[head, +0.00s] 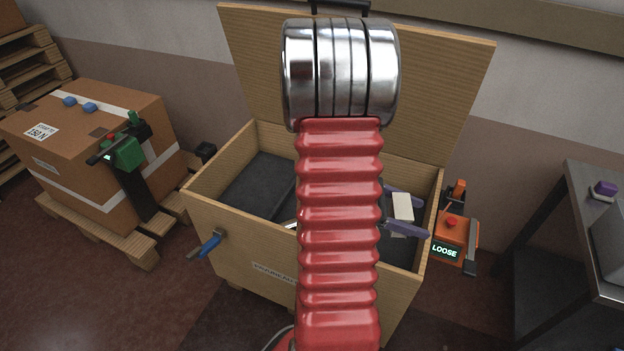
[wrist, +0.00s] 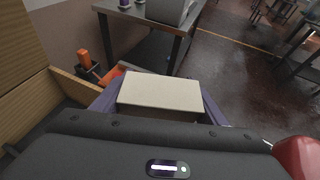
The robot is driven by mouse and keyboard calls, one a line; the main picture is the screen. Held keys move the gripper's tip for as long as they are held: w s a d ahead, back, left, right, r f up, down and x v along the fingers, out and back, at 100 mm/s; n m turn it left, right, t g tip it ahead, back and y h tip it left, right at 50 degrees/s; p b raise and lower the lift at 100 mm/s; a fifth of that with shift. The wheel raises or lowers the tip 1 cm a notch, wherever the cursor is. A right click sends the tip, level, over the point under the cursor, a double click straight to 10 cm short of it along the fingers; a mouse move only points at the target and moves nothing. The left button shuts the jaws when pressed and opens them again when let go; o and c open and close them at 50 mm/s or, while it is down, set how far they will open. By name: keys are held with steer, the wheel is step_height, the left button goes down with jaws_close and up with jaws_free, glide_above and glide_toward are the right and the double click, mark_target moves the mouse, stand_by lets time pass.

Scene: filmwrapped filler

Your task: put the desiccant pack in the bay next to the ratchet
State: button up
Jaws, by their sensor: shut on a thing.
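A cream-white block, which I take to be the desiccant pack (head: 402,207), is held between the two purple fingers of my gripper (head: 412,215), over the right part of the open wooden crate (head: 225,213). In the wrist view the pack (wrist: 160,92) lies flat across between the fingers, one on each side. The crate has dark grey bays inside; the left one (head: 258,186) looks empty. My red arm hides the middle of the crate. A small pale glint shows beside the arm's left edge; I cannot tell whether it is the ratchet.
The crate's raised lid (head: 450,85) stands behind. A blue-handled item (head: 208,245) sticks out at the crate's left front. An orange device reading LOOSE (head: 456,235) stands close on the right, with a grey metal table (head: 590,215) beyond. A strapped carton (head: 95,150) sits on a pallet at left.

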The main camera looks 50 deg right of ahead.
steer(key=w+d+f+m+g+y, duration=0.1)
steer(key=d+f+y, duration=0.1)
steer(key=f, duration=1)
steer(key=w+d+f+m+y, duration=0.1)
steer(key=d+f, duration=0.4)
steer(key=f, duration=0.8)
steer(key=shift+m+g+y, duration=0.4)
steer(key=shift+m+y, duration=0.1)
steer(key=shift+m, duration=0.3)
steer(key=shift+w+f, duration=0.1)
steer(key=shift+f, duration=0.05)
steer(key=shift+f, duration=2.9)
steer(key=shift+f, duration=2.05)
steer(key=shift+f, duration=0.1)
